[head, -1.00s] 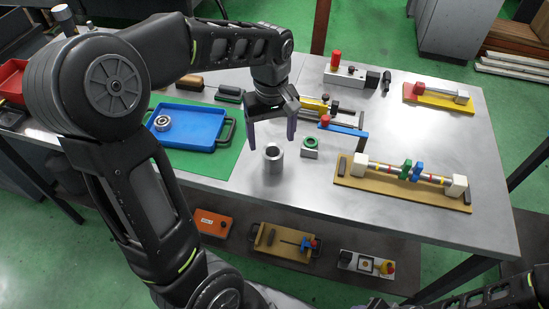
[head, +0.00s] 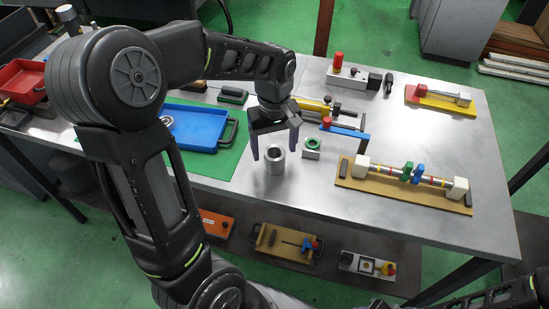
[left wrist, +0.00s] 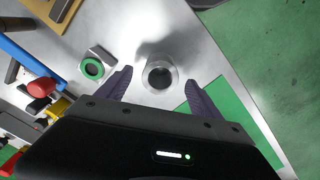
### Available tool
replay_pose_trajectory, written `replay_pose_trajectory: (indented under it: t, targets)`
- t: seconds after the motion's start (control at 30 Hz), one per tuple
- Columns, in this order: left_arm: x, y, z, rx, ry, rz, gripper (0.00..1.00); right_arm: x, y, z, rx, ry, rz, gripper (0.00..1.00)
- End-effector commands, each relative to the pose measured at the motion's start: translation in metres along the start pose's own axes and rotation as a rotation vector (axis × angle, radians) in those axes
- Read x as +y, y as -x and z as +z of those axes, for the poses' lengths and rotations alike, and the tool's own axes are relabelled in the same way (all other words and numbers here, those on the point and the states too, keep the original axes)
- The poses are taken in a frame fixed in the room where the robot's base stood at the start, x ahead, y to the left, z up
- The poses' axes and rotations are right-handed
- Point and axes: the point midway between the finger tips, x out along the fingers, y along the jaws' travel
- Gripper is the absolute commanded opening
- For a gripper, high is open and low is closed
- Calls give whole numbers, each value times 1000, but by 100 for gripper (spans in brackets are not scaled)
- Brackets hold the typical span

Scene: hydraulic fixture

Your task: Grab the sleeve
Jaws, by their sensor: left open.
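The sleeve (head: 275,161) is a short, hollow metal cylinder standing upright on the bare steel table near its front edge. In the left wrist view the sleeve (left wrist: 160,75) shows from above, its dark bore open, between the two fingers. My left gripper (head: 274,154) is open and points down, its fingers on either side of the sleeve's upper part. Whether the fingers touch the sleeve cannot be told; the wrist view shows gaps on both sides. My right gripper is not seen; only part of my right arm shows at the lower right corner.
A small block with a green ring (head: 312,147) stands close to the right of the sleeve. A blue-handled clamp (head: 345,131) lies behind it. A wooden fixture with a striped rod (head: 404,186) lies to the right. A blue tray (head: 200,127) sits on a green mat at the left.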

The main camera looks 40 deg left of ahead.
Motion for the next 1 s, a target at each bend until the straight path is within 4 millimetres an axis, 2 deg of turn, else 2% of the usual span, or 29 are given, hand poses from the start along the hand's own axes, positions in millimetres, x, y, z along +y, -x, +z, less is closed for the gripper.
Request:
replay_pose_trajectory:
  t: [0.2, 0.3, 0.9, 1.0]
  targets:
    - [0, -32, 1, -2, -1, -3, 75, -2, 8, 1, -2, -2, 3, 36]
    - [0, -40, 0, -1, -1, -2, 75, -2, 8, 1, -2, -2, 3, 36]
    - [0, -42, 0, 0, 0, 0, 75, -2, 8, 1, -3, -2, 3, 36]
    - [0, -42, 0, 0, 0, 0, 69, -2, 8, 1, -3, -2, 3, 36]
